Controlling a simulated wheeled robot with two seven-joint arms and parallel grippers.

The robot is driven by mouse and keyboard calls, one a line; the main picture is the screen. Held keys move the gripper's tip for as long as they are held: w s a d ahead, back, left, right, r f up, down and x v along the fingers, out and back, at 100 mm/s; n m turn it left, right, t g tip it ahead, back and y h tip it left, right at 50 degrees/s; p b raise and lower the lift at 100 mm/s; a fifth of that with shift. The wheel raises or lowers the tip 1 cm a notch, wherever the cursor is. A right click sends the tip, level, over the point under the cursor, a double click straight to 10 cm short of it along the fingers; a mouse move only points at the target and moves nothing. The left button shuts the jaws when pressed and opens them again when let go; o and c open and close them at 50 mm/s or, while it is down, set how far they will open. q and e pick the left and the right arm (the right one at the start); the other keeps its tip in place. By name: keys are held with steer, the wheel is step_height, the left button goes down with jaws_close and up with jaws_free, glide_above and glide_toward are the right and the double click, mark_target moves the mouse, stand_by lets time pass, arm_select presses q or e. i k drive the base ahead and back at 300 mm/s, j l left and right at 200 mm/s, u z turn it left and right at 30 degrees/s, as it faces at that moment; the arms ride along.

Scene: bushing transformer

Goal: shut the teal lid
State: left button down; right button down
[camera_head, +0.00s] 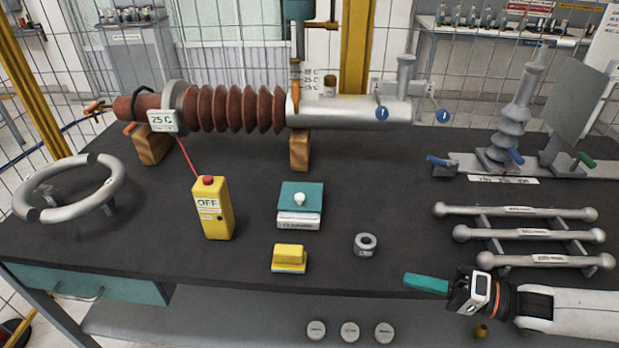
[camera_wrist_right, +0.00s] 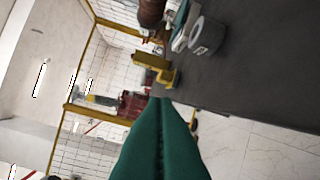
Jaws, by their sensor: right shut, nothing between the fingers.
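The teal lid (camera_head: 293,190) has a white knob and sits over a small white box (camera_head: 298,222) in the middle of the table. I cannot tell whether the lid lies fully flush. In the right wrist view, a sliver of teal beside the grey ring may be part of it. My right gripper (camera_head: 410,280) is at the table's front edge, right of and nearer than the box, apart from it. Its teal fingers point left, shut and empty; they also show in the right wrist view (camera_wrist_right: 162,105). My left gripper is not in view.
A yellow block (camera_head: 289,257) lies in front of the box, and a grey ring (camera_head: 365,245) stands right of it. A yellow OFF control box (camera_head: 212,208) stands left. Silver bars (camera_head: 530,235) lie right. The large brown bushing (camera_head: 235,108) is behind.

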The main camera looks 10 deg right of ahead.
mark_target(294, 196)
steer(key=i, duration=0.9)
